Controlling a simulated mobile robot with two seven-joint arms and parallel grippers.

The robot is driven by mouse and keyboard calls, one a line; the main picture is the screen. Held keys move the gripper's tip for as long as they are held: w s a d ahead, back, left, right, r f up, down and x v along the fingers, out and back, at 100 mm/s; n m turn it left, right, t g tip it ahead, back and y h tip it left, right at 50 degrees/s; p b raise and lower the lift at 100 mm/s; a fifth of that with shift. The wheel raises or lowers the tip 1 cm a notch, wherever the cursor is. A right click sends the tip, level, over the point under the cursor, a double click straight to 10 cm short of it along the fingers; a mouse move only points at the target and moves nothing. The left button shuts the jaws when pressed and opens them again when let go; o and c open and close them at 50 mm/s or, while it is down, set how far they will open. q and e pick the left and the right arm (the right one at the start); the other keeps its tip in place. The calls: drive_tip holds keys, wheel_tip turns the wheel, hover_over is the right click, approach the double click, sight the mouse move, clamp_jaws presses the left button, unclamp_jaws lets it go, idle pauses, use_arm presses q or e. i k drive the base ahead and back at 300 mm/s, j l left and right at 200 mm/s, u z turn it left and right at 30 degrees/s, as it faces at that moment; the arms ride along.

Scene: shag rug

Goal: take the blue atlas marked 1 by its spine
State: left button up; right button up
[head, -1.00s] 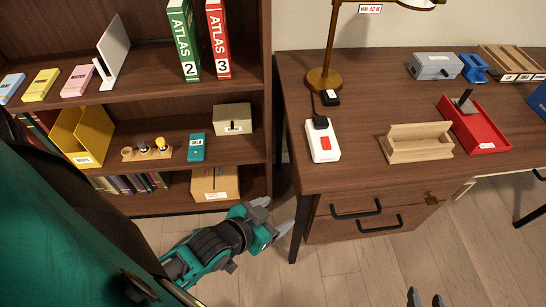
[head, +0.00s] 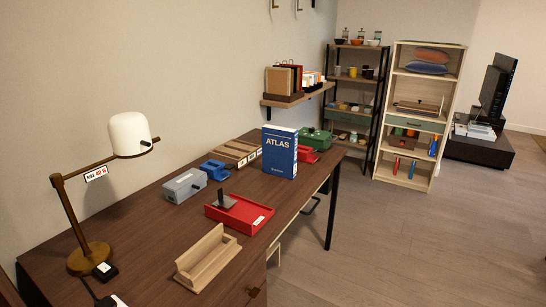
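A blue book with ATLAS in white letters (head: 280,160) stands upright on the far part of the wooden desk (head: 150,230). Its broad face is turned toward me, and pale page edges show along its top. I cannot make out a number 1 on it, nor clearly see its spine. Neither of my grippers is in the head view.
A red tray (head: 240,216) and a wooden holder (head: 207,258) are nearer on the desk. A grey box (head: 184,186), a blue object (head: 215,170) and a green box (head: 314,138) stand around the book. A lamp (head: 130,134) is at left. Floor (head: 430,240) at right is clear.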

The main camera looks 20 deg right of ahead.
sight(279, 144)
drive_tip(key=l+u, duration=0.15)
drive_tip(key=u, duration=0.2)
drive_tip(key=i+l+u, duration=0.1)
drive_tip(key=u, duration=0.25)
drive_tip(key=l+u, duration=0.6)
drive_tip(key=l, duration=0.15)
drive_tip(key=k+l+u, duration=0.2)
drive_tip(key=l, duration=0.2)
drive_tip(key=k+l, duration=0.1)
drive_tip(key=l, duration=0.4)
drive_tip(key=l+u, duration=0.1)
drive_tip(key=l, duration=0.35)
drive_tip(key=k+l+u, duration=0.1)
drive_tip(key=l, duration=0.4)
drive_tip(key=k+l, duration=0.15)
drive_tip(key=l, duration=0.3)
